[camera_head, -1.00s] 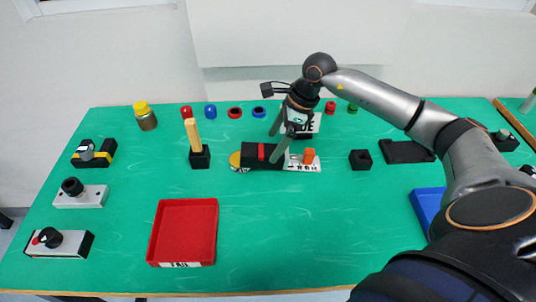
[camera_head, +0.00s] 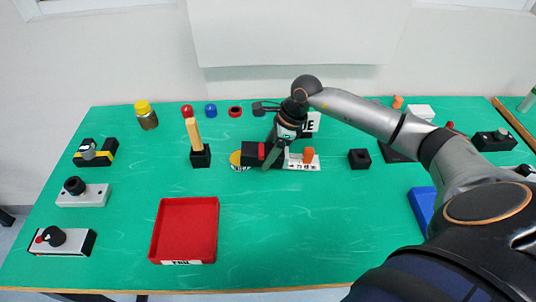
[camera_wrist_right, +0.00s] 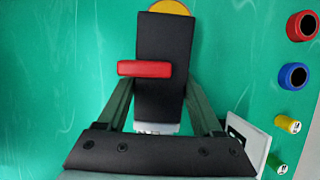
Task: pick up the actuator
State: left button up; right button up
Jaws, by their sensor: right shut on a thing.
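The actuator, a black block with a red bar across it (camera_head: 252,155), lies near the middle of the green table. A yellow disc shows at its far left end. In the right wrist view the black block (camera_wrist_right: 165,50) points away from me, with the red bar crossing it and the yellow disc at the top edge. My right gripper (camera_head: 270,155) is shut on the block, one finger at each side; it also shows in the right wrist view (camera_wrist_right: 160,90). Whether the block is clear of the table, I cannot tell. My left gripper is not in view.
A white plate with an orange piece (camera_head: 305,160) sits just right of the block. A red tray (camera_head: 214,232) is in front on the left, a blue tray (camera_head: 422,208) on the right. A black holder with a wooden stick (camera_head: 200,157) stands left. Green table between is clear.

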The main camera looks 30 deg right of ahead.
grip_shut()
jog(key=shift+r, duration=0.15)
dwell(0.4)
